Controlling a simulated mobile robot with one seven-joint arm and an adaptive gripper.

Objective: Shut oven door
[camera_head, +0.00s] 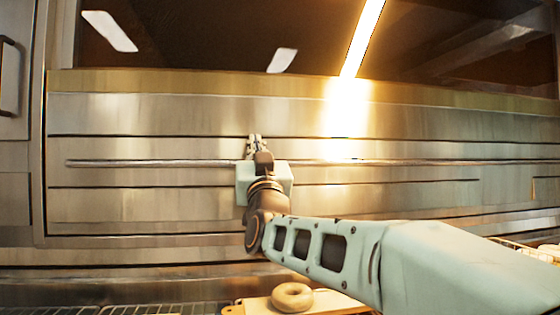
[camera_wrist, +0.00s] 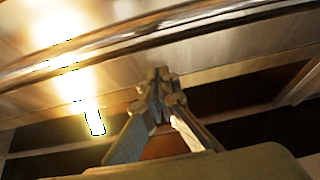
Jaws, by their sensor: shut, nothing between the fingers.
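The oven door (camera_head: 150,115) is a wide steel panel with a dark glass window (camera_head: 220,40) across its upper part. It stands upright and looks about level with the frame on its left; I cannot tell if a small gap is left. Its long horizontal bar handle (camera_head: 140,163) runs across the panel. My gripper (camera_head: 255,138) is shut and empty, in front of the panel just above the bar, pointing at the door. In the wrist view the closed fingertips (camera_wrist: 160,78) are close to the steel, with the bar (camera_wrist: 110,50) crossing above them. Contact is unclear.
A bagel (camera_head: 292,297) lies on a wooden board (camera_head: 330,304) below the door. A wire rack (camera_head: 80,310) is at lower left, and a basket (camera_head: 530,250) shows at the right edge. A dark handle (camera_head: 8,75) is at far left. Bright lamp glare covers part of the door.

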